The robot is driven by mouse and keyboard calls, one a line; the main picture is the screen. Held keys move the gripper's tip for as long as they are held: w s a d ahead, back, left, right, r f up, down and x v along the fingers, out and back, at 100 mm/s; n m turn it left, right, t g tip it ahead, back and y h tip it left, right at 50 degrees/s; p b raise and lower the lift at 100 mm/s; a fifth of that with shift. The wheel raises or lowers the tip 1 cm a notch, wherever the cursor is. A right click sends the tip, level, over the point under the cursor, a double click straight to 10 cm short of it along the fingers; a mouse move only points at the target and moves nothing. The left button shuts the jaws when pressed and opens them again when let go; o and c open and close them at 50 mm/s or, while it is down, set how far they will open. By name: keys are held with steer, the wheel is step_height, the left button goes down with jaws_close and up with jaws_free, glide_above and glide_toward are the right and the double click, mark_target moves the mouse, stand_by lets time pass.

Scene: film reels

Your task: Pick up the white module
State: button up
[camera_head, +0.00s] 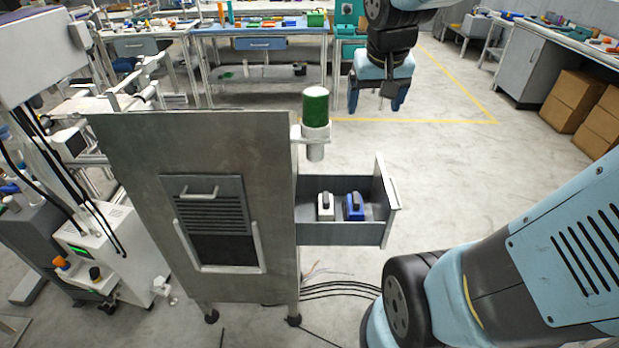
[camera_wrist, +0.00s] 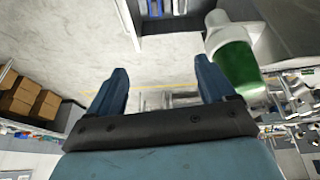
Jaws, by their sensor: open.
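The white module (camera_head: 326,206) stands in an open grey drawer (camera_head: 340,233) on the right side of a metal cabinet. It has a dark handle-like top. A blue module (camera_head: 354,206) stands just right of it in the same drawer. In the wrist view, the drawer (camera_wrist: 170,24) is at the top edge, with small white and blue parts in it too cropped to tell apart fully. My gripper (camera_head: 380,108) is open and empty, above and beyond the drawer, apart from both modules. Its two blue fingers show in the wrist view (camera_wrist: 160,82) with nothing between them.
A green-topped cylinder (camera_head: 315,108) sits on a bracket at the cabinet's upper right edge, between the cabinet (camera_head: 130,160) and my gripper. It looms close on the right in the wrist view (camera_wrist: 236,62). Cables lie below the drawer. Open floor lies right of it.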

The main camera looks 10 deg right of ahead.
steer(key=w+d+f+m+g, duration=0.1)
steer(key=w+d+f+g, duration=0.1)
steer(key=w+f, duration=0.75)
steer(key=g+y, duration=0.1)
steer(key=g, duration=0.1)
glide_above(326, 197)
step_height(326, 197, down, 22)
steer(key=f, duration=0.7)
steer(key=shift+w+a+f, duration=0.1)
steer(key=shift+a+f, duration=0.2)
steer(key=shift+d+f, duration=0.15)
steer(key=shift+f, duration=1.3)
steer(key=shift+d+f, duration=0.15)
steer(key=shift+f, duration=1.25)
steer(key=c, duration=1.2)
